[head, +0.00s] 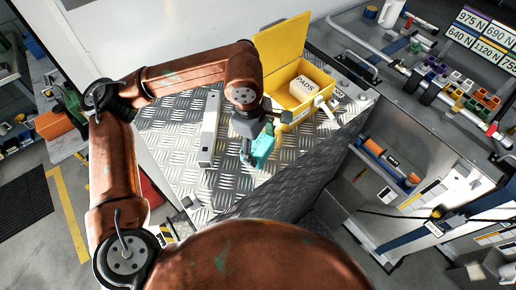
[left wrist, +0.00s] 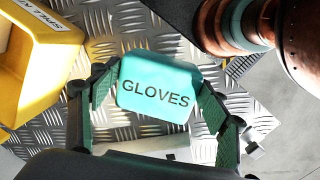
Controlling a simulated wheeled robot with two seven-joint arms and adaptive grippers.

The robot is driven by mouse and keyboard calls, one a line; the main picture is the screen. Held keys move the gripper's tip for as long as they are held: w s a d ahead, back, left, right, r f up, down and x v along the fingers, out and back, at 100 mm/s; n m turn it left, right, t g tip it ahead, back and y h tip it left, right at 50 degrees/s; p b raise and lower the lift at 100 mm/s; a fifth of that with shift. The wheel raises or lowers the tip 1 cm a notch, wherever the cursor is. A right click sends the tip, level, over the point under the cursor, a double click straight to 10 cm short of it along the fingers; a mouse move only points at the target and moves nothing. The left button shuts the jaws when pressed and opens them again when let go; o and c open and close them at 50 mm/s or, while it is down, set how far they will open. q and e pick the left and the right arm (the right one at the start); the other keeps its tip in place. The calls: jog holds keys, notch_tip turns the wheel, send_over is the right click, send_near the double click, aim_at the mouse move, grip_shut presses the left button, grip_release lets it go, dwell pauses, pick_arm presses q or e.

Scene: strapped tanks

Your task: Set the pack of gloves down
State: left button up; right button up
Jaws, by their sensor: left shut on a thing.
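The pack of gloves (head: 263,147) is a small turquoise box; in the left wrist view its face (left wrist: 157,90) reads "GLOVES". My left gripper (head: 256,146) is shut on it, with one finger on each side of the pack in the left wrist view (left wrist: 158,98). The pack is over the metal tread-plate top (head: 180,130), in front of the yellow box. I cannot tell whether its underside touches the plate. My right gripper is not in view.
An open yellow box (head: 318,78) stands behind, holding a white pack marked "PADS" (head: 302,88). A long pale bar (head: 209,130) lies left of the gripper. Bare plate shows around the pack. The plate's front edge drops off at the right.

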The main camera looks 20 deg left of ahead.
pick_arm(q)
jog(key=shift+s+a+f, duration=0.1)
jog(key=shift+a+f, duration=0.25)
jog(key=shift+f, duration=0.05)
jog(key=f, duration=0.3)
jog(key=shift+w+a+f+p, duration=0.3)
jog(key=shift+w+f+p, duration=0.05)
jog(key=shift+w+f, duration=0.05)
jog(key=shift+f, duration=0.25)
jog(key=o, duration=1.3)
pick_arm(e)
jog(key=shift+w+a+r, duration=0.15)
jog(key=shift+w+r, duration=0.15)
